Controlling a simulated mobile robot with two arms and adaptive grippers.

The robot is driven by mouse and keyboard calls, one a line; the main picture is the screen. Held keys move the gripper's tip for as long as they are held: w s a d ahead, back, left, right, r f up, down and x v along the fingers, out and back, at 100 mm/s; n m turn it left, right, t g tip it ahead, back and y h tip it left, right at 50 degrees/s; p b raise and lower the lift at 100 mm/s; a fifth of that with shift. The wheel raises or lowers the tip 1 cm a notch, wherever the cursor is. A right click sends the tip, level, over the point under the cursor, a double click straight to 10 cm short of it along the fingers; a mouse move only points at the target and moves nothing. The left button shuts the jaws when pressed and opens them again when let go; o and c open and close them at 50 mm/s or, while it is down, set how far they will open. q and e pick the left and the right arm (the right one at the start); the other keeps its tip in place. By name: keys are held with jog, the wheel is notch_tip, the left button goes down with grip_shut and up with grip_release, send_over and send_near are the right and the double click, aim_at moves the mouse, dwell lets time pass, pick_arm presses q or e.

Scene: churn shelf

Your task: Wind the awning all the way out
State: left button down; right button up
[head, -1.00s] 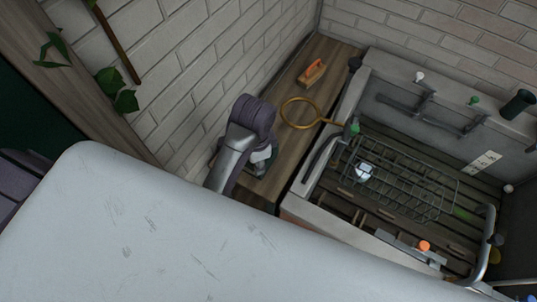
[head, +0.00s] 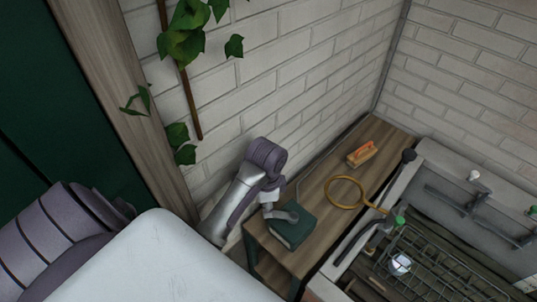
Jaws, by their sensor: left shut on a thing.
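My left gripper (head: 284,213) is at the near left end of a wooden counter, beside the brick wall. It is at the top of a dark green block-like thing (head: 294,232) and appears shut on it. The fingertips are small and partly hidden, so the exact hold is hard to see. The green thing is at the counter's corner; I cannot tell whether it rests there. No awning and no winding crank can be made out. My right gripper is not in view.
On the counter (head: 318,207) are an orange-handled brush (head: 362,153) and a gold ring (head: 345,192). To the right is a grey sink unit with a wire rack (head: 437,265) and a white cup (head: 400,264). Ivy (head: 187,38) and a brown stick (head: 163,75) are along the left wall.

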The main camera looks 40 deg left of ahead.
pick_arm(q)
jog(key=w+d, duration=0.1)
jog(key=w, duration=0.8)
jog(key=w+d, duration=0.2)
jog(key=d, duration=0.4)
jog(key=shift+d, duration=0.25)
jog(key=c, duration=1.4)
grip_release()
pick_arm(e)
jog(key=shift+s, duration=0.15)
